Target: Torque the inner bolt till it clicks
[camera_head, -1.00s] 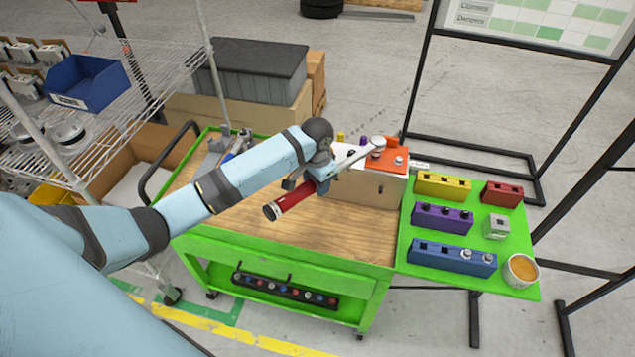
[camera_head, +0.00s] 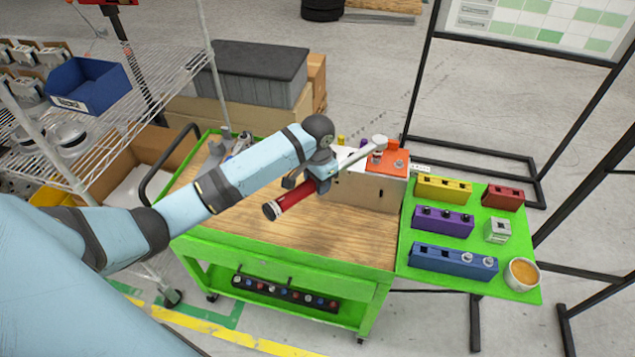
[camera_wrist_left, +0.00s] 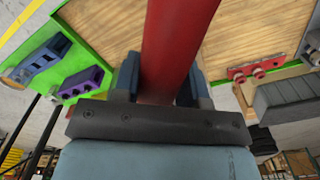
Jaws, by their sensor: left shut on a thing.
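My left gripper (camera_head: 322,172) is shut on the red handle of a torque wrench (camera_head: 293,198). Its grey shaft runs up and right to a round head (camera_head: 379,142) over the orange part of the chassis fixture (camera_head: 390,166). A bolt (camera_head: 399,164) shows on the orange part, right of the head. What lies under the head is partly hidden, so I cannot tell if it is seated on the inner bolt. In the left wrist view the red handle (camera_wrist_left: 170,45) stands between the two fingers. My right gripper is not in view.
The fixture stands on a green cart with a wooden top (camera_head: 320,235). A green side shelf (camera_head: 412,195) holds yellow, purple, blue and red socket blocks and a round cup (camera_head: 521,273). A wire rack (camera_head: 150,95) with a blue bin (camera_head: 88,85) stands at left.

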